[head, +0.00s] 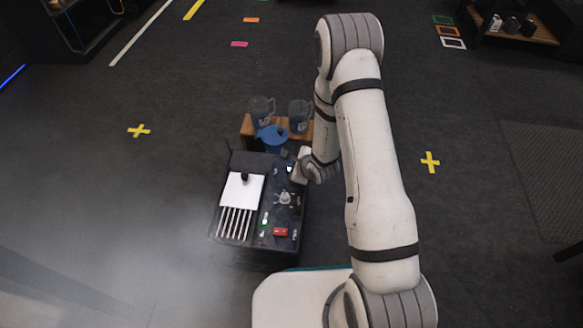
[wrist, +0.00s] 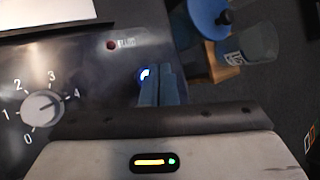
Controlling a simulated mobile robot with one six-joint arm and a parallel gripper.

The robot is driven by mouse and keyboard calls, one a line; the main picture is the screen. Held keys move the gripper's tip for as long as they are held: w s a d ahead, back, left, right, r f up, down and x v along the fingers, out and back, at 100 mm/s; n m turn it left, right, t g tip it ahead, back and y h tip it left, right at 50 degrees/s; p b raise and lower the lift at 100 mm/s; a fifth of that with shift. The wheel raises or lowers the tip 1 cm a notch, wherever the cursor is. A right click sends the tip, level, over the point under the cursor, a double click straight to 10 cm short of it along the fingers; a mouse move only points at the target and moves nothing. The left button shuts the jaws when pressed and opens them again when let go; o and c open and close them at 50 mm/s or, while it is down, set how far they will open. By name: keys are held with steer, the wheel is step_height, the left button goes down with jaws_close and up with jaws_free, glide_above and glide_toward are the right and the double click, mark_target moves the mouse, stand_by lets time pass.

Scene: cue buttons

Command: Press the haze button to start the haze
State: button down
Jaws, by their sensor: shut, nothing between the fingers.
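A dark control panel (head: 262,222) stands in front of me. In the wrist view, my gripper (wrist: 159,72) is shut and empty, its blue-grey fingers pointing at the panel. A small button glowing white and blue (wrist: 146,73) shows at the fingertips, partly hidden by them; I cannot tell whether they touch it. A dark red round button or lamp (wrist: 111,45) sits to its upper left, with a small label too blurred to read. In the head view, my gripper (head: 291,172) is small and over the panel's right edge. Pale haze (head: 130,265) spreads at lower left.
A knob marked 0 to 4 (wrist: 42,105) points near 4 on the panel. A white sheet (head: 243,188), faders (head: 236,223) and a red item (head: 280,231) are on the panel. A blue-lidded container (head: 272,135) and two jugs (head: 261,112) stand behind it.

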step_height(320, 180, up, 5)
steer(key=p, duration=0.4)
stand_by(0.9)
steer(key=s+d+r+n+g+h+p, duration=0.1)
steer(key=d+r+n+p, duration=0.3)
steer(key=r, duration=0.8)
steer(key=s+d+r+n+h+p, duration=0.1)
steer(key=d+r+n+h+p, duration=0.1)
steer(key=r+p, duration=0.65)
steer(key=s+d+r+n+g+h+p, duration=0.1)
steer(key=d+r+n+p, duration=0.2)
steer(key=r, duration=1.1)
steer(key=s+d+r+n+g+p, duration=0.1)
steer(key=s+r+n+p, duration=0.5)
steer(key=s+r, duration=0.5)
steer(key=s+d+r+n+g+p, duration=0.1)
steer(key=s+r+n+p, duration=0.4)
steer(key=r, duration=1.4)
steer(key=s+g+p, duration=0.1)
steer(key=s+p, duration=0.3)
steer(key=s, duration=0.2)
steer(key=shift+s+d+r+n+h, duration=0.25)
steer(key=shift+s+n+h, duration=0.05)
steer(key=shift+n, duration=0.1)
